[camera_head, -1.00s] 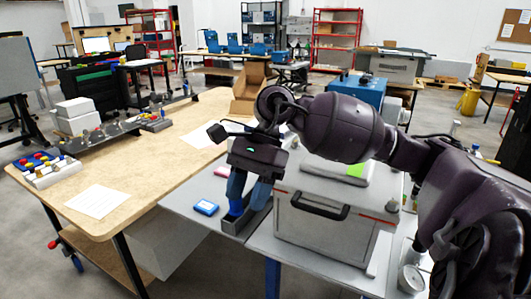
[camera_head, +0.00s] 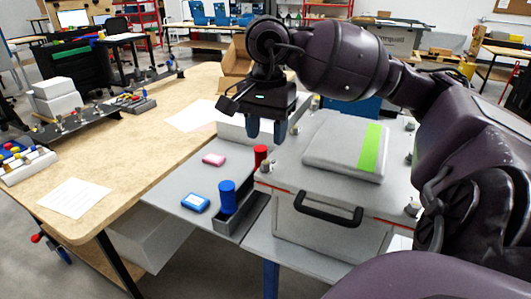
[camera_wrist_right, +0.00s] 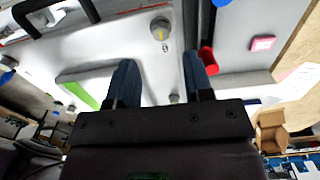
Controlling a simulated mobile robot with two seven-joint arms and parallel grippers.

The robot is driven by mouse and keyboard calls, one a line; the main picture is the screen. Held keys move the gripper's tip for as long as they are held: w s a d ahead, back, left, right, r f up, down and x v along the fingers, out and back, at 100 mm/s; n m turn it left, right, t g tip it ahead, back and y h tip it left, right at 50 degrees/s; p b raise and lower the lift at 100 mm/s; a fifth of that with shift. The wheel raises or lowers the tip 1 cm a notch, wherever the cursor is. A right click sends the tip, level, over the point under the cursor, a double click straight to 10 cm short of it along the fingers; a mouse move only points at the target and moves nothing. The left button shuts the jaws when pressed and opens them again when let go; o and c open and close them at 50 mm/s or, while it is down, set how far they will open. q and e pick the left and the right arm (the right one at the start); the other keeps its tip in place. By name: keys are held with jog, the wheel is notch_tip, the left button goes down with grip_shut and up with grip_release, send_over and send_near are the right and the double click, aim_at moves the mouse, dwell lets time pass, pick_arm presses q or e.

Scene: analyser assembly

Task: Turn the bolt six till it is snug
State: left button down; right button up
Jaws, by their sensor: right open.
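The grey analyser box (camera_head: 310,225) has a grey lid with a green strip and several bolts with grey heads near its edges. One bolt (camera_head: 265,167) is at the lid's near left corner, and another (camera_head: 413,209) is at the near right. I cannot tell which is bolt six. My right gripper (camera_head: 266,130) is open and empty, pointing down above the lid's left side. In the right wrist view its fingers (camera_wrist_right: 160,62) are apart. My left gripper is not in view.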

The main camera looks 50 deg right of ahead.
aim_at(266, 162)
notch_tip(266, 162, down, 7)
jog(key=shift+r, duration=0.15)
dwell(0.4)
grip_shut()
